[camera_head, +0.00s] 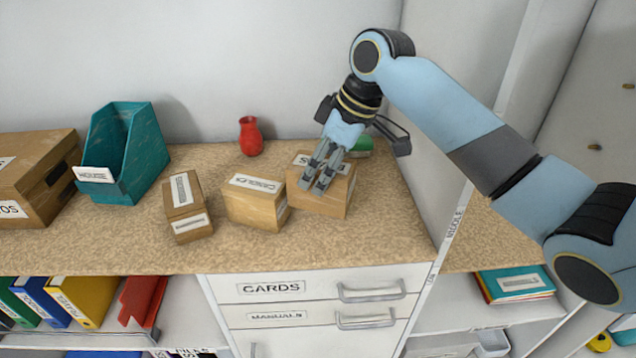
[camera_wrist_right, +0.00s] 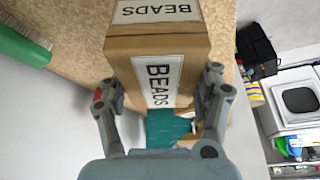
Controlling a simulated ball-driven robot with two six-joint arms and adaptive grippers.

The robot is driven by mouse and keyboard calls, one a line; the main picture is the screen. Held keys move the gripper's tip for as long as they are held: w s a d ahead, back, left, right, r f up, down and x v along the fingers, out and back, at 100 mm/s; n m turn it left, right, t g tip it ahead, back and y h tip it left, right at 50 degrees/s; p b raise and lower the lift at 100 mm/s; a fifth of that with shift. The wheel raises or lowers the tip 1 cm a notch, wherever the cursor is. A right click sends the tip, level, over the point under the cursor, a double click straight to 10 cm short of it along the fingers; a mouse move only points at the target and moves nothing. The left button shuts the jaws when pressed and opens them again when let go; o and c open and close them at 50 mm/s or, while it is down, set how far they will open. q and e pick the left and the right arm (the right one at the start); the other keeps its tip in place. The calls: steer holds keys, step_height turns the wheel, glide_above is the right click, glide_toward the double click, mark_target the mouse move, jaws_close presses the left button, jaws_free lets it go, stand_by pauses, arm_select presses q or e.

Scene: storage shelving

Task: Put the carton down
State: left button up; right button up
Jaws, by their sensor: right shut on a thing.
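My right gripper (camera_head: 322,182) reaches down over the rightmost brown carton (camera_head: 335,200) on the speckled counter. In the right wrist view the carton (camera_wrist_right: 120,50) has white labels reading BEADS. It sits between the two fingers of my right gripper (camera_wrist_right: 160,95), which is shut on it. In the head view the fingers hide part of the carton's top and front. I cannot tell whether its base touches the counter. My left gripper is not in view.
Two small cartons (camera_head: 256,203) (camera_head: 187,208) stand to the left on the counter (camera_head: 130,240). A red vase (camera_head: 250,136) and a green brush (camera_wrist_right: 25,42) are near the back. A teal file holder (camera_head: 145,150) and large box (camera_head: 35,180) stand farther left. A white partition (camera_head: 435,130) bounds the right.

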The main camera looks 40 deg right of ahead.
steer(key=shift+w+d+f, duration=0.1)
steer(key=shift+w+f, duration=0.3)
steer(key=shift+w, duration=0.2)
step_height(320, 180, down, 4)
steer(key=shift+r+p, duration=0.25)
steer(key=shift+p, duration=0.1)
steer(key=shift+f, duration=0.2)
steer(key=o, duration=1)
steer(key=shift+f, duration=0.15)
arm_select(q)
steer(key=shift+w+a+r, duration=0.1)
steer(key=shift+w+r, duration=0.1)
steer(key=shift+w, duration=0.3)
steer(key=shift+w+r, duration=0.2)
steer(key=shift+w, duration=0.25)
arm_select(e)
steer(key=o, duration=0.5)
